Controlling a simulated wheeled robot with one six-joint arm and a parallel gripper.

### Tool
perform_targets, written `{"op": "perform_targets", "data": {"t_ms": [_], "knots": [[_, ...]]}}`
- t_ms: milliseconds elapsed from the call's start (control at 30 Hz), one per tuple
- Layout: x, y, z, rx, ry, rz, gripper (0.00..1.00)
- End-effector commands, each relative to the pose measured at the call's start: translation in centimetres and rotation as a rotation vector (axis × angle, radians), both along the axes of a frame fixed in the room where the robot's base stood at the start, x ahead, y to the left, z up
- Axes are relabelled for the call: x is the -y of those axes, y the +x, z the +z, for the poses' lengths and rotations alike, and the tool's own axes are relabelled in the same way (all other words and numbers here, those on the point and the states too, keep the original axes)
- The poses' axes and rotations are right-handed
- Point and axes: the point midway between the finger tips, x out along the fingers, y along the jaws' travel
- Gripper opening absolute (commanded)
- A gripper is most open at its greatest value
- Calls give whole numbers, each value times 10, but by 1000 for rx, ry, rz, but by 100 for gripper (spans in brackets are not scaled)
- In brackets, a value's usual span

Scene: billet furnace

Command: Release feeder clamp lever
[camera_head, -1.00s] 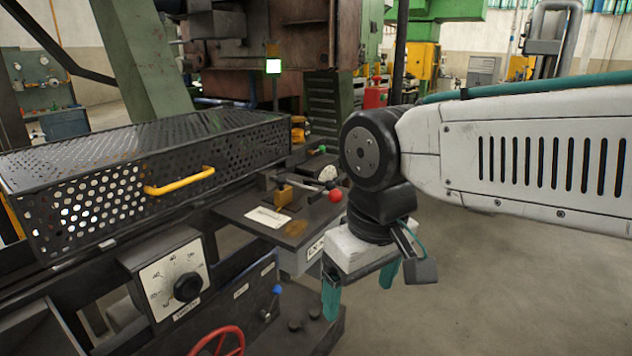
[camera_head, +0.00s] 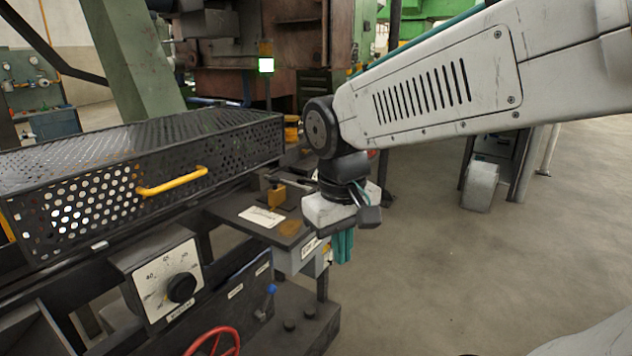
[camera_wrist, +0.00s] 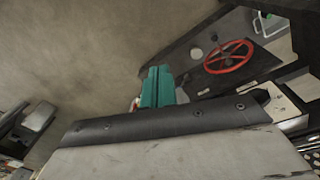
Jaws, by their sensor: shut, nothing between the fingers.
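My gripper (camera_head: 343,246) hangs pointing down just right of the feeder's small dark table (camera_head: 238,212). Its teal fingers are pressed together with nothing between them; they also show shut in the wrist view (camera_wrist: 157,86). On the table stand a brass block (camera_head: 277,195) and a small dark clamp fitting (camera_head: 285,180). The red-ball lever seen there earlier is now hidden behind my wrist. A blue-knobbed lever (camera_head: 269,292) stands lower on the machine front, left of and below my gripper. I cannot tell from the labels which lever is the feeder clamp.
A perforated guard with a yellow handle (camera_head: 172,182) covers the machine at left. A dial box (camera_head: 170,285) and a red handwheel (camera_head: 214,341) sit below; the wheel also shows in the wrist view (camera_wrist: 229,57). Open floor lies to the right.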

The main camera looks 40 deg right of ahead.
Motion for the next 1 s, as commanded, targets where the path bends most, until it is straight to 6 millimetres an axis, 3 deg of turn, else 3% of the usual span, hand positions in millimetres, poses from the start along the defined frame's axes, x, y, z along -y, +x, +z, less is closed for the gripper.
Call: {"op": "perform_targets", "data": {"t_ms": [433,600,700,1000], "knots": [[99,188,13,188,-226,71,0],[119,245,40,325,-312,142,0],[121,255,52,373,-336,165,0],[120,256,52,383,-337,172,0]]}}
